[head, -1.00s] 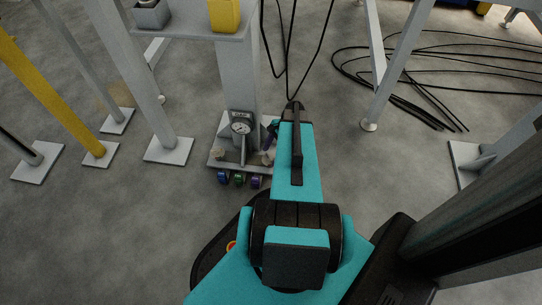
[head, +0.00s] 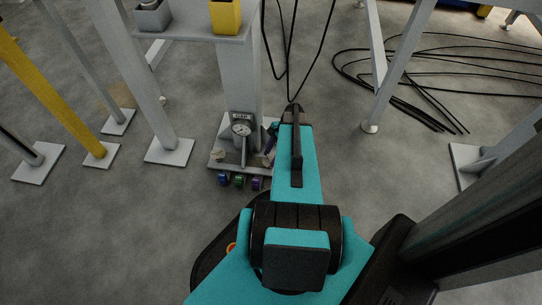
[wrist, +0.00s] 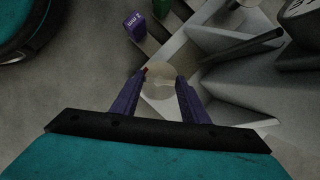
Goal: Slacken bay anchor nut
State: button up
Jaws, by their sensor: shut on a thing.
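In the wrist view, the two purple fingers of my gripper (wrist: 161,82) stand on either side of a pale, round, nut-like cap (wrist: 160,80) and are shut on it. The cap sits over the grey base plate (head: 232,166) at the foot of a column. Its thread and lower side are hidden. In the head view, my gripper (head: 271,140) is at the right side of this plate, partly covered by my teal arm. A similar pale cap (head: 217,154) is at the plate's left corner.
A round gauge (head: 240,129) with a grey rod (head: 243,153) stands on the plate close to my gripper. Blue (head: 223,179), green (head: 239,181) and purple (head: 257,183) tags line its front edge. Black cables (head: 290,60) hang behind.

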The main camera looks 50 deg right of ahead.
jog(key=shift+s+r+n+p, duration=0.15)
jog(key=shift+n+p, duration=0.15)
jog(key=shift+p, duration=0.15)
jog(key=n+g+p, duration=0.1)
jog(key=n+p, duration=0.2)
jog(key=p, duration=0.1)
jog(key=shift+g, duration=0.3)
jog(key=shift+n+g+p, duration=0.6)
jog(key=shift+n+p, duration=1)
jog(key=o, duration=1.1)
jog(key=shift+c, duration=0.2)
jog(key=shift+w, duration=0.2)
